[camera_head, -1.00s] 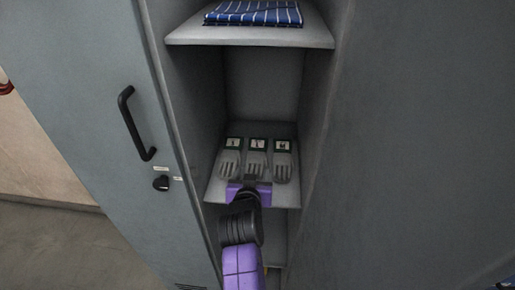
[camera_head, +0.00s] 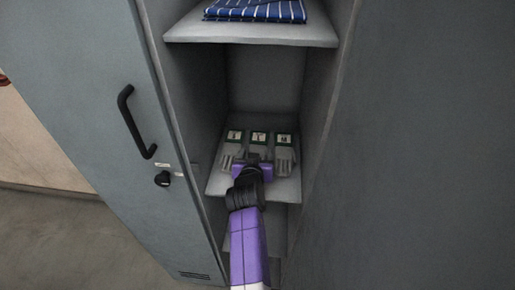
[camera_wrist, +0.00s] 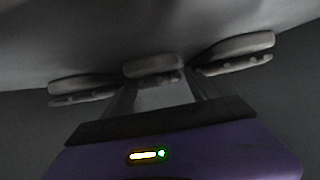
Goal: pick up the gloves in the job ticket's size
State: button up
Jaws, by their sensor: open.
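Three grey gloves with green-edged size cards lie side by side on the lower locker shelf: left glove (camera_head: 228,158), middle glove (camera_head: 259,148) and right glove (camera_head: 284,158). The letters on the cards are too small to read. My gripper (camera_head: 254,160) is at the front of the middle glove and hides its lower part. In the wrist view the open fingers (camera_wrist: 159,80) point at the middle glove (camera_wrist: 152,66), one towards each side of it; contact cannot be told. The left glove (camera_wrist: 82,86) and right glove (camera_wrist: 232,50) are outside the fingers. No job ticket is in view.
The glove shelf (camera_head: 222,186) sits between close locker side walls. An upper shelf (camera_head: 250,34) with folded blue striped cloth (camera_head: 255,10) is above. A grey door (camera_head: 95,90) with a black handle (camera_head: 134,122) is at the left. Little free room lies between the gloves.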

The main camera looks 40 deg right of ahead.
jog(key=shift+x, duration=0.8)
jog(key=shift+c, duration=0.5)
jog(key=c, duration=1.1)
jog(key=shift+c, duration=1.2)
jog(key=shift+r, duration=0.15)
